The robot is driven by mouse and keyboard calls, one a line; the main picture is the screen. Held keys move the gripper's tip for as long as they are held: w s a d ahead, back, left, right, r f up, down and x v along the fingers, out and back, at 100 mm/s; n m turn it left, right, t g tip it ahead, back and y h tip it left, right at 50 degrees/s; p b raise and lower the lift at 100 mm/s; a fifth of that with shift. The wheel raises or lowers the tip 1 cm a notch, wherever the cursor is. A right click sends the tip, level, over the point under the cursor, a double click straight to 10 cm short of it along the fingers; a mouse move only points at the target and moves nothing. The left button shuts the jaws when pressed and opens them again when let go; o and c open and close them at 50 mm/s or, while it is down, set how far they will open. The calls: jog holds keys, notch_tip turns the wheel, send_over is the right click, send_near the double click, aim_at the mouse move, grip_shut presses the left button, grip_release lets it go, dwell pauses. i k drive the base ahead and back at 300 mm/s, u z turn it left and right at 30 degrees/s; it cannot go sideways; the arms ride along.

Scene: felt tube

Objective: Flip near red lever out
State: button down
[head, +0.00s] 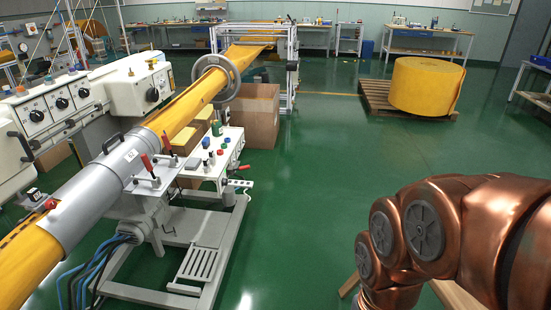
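Two red-handled levers stand on a metal plate beside the grey clamp sleeve (105,185) around the yellow tube (25,262). The nearer red lever (147,163) leans up and toward the sleeve. The farther red lever (167,141) stands just behind it, also raised. Another small red handle (244,167) sticks out at the right side of the white control box (215,160). My copper arm fills the lower right, well apart from the levers. My gripper is not in view.
A grey frame (205,262) with blue hoses (95,270) stands below the sleeve. A handwheel ring (233,78) surrounds the tube farther back. A yellow felt roll (425,87) sits on a pallet. Green floor between frame and arm is clear.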

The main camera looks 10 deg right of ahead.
aim_at(246, 167)
jog(key=i, duration=2.95)
jog(key=u, duration=1.45)
